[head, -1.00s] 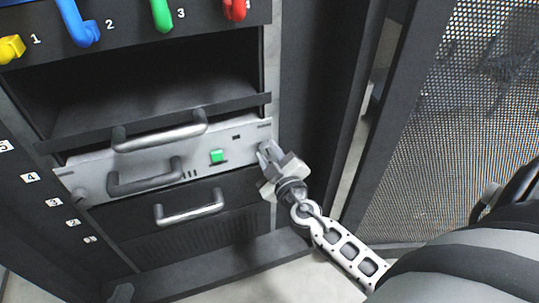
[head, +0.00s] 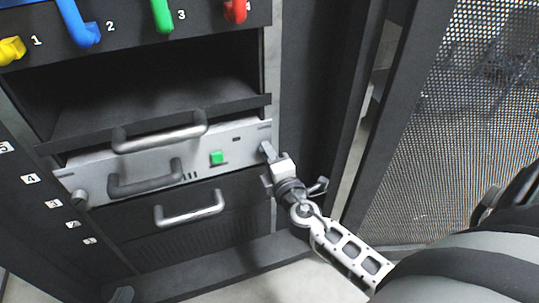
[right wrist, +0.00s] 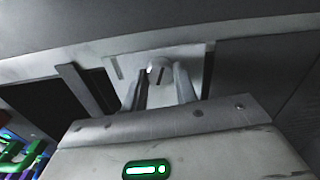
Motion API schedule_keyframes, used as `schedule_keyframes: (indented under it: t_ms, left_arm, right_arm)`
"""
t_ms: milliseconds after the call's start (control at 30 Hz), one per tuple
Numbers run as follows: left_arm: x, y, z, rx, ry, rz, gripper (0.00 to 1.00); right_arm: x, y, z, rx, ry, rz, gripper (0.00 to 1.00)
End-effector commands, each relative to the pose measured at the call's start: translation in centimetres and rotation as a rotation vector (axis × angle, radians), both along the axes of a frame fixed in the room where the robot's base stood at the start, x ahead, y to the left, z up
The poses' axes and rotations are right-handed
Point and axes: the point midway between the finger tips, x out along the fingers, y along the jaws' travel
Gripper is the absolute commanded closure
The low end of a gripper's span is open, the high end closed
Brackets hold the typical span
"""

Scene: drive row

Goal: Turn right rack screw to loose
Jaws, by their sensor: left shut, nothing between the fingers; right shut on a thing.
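The silver rack unit (head: 140,170) has a front panel with dark and bright handles and a green square button (head: 216,157). The right rack screw (right wrist: 158,72) is a pale round knob with a slot mark, at the panel's right end. My right gripper (head: 267,151) is shut on it, one finger on each side in the right wrist view; in the head view the fingers mostly hide the knob. The left rack screw (head: 80,198) is a grey knob at the panel's left end.
An empty dark bay (head: 150,85) lies above the unit, and a drawer with a bright handle (head: 190,208) below. Yellow, blue, green and red levers hang above. A perforated door (head: 460,130) stands open at the right.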

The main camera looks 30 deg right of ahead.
Motion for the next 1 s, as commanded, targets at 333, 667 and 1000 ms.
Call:
schedule_keyframes:
  t_ms: [333, 667, 1000]
  left_arm:
    - [0.5, 0.3, 0.0, 0.013, 0.017, 0.008, 1.0]
    - [0.3, 0.6, -0.8, 0.035, 0.063, 0.011, 1.0]
    - [0.1, 0.7, -1.4, 0.049, 0.096, 0.01, 1.0]
  right_arm:
    - [0.0, 0.1, 0.1, -0.321, 0.077, 0.001, 0.94]
    - [0.0, 0.1, 0.1, -0.612, 0.146, 0.001, 0.94]
    - [0.0, 0.1, 0.0, -0.814, 0.196, 0.002, 0.94]
